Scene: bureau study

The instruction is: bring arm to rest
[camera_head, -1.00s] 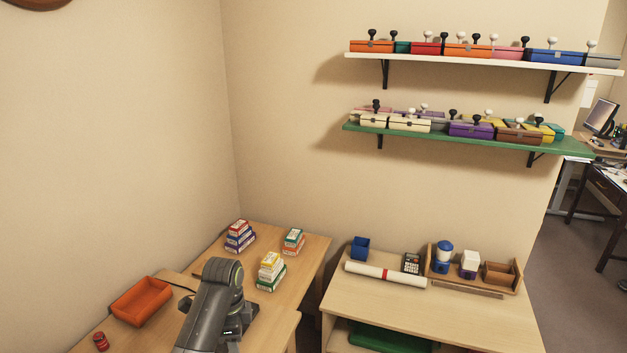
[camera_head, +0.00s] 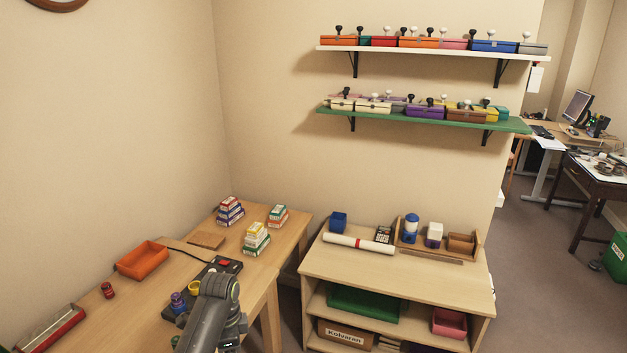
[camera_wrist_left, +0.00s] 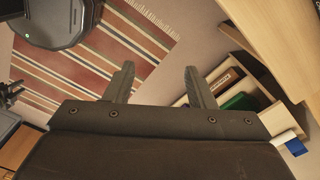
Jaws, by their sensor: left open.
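My left gripper (camera_wrist_left: 159,82) shows in the left wrist view with its two fingers wide apart and nothing between them. It hangs over the floor, with a striped rug (camera_wrist_left: 95,45) beyond the left finger and an open shelf unit beyond the right. In the head view one of my grey arms (camera_head: 212,315) rises from the bottom edge in front of the desk (camera_head: 262,268); its gripper is hidden there. My right gripper cannot be made out in either view.
The desk carries an orange tray (camera_head: 142,260), stacked small boxes (camera_head: 256,240) and a dark stamp pad (camera_head: 222,265). A low shelf unit (camera_head: 395,275) stands to the right, with a paper roll (camera_head: 358,243) on top. Open floor (camera_head: 535,260) lies at the right.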

